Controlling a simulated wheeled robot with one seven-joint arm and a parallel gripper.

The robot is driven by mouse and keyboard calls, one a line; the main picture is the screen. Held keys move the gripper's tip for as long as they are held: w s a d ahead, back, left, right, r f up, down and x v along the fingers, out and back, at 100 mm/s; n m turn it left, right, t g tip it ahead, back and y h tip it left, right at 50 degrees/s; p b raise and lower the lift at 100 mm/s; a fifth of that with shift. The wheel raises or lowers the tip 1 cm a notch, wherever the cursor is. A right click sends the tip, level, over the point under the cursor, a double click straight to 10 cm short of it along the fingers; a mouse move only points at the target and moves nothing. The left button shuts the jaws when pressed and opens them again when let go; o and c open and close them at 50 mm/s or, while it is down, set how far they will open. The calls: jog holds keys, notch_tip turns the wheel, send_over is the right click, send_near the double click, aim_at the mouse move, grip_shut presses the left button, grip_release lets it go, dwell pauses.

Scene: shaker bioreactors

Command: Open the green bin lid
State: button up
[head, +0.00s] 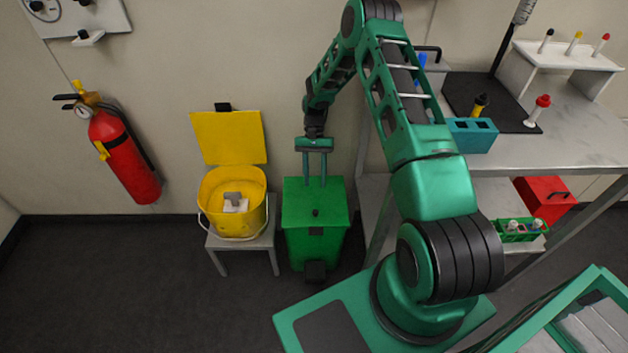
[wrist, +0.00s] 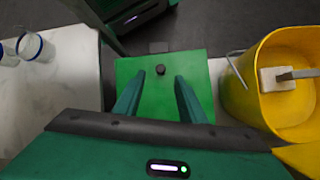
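The green bin (head: 315,240) stands on the floor by the wall, and its flat green lid (head: 330,198) is shut. A small dark knob (head: 315,212) sits near the lid's front edge. In the wrist view the lid (wrist: 150,100) lies below my gripper, with the knob (wrist: 160,70) showing between the fingers. My gripper (head: 314,183) points down over the rear part of the lid. Its two fingers (wrist: 161,78) are apart with nothing between them. I cannot tell whether the fingertips touch the lid.
A yellow bin (head: 212,210) with its lid raised stands on a small stool (head: 228,243) left of the green bin; it also shows in the wrist view (wrist: 250,100). A metal workbench (head: 560,150) stands to the right. A red extinguisher (head: 128,160) hangs at the left wall.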

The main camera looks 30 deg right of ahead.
jog(key=s+a+r, duration=0.4)
jog(key=a+r, duration=0.6)
jog(key=shift+s+a, duration=0.2)
jog(key=shift+a, duration=0.2)
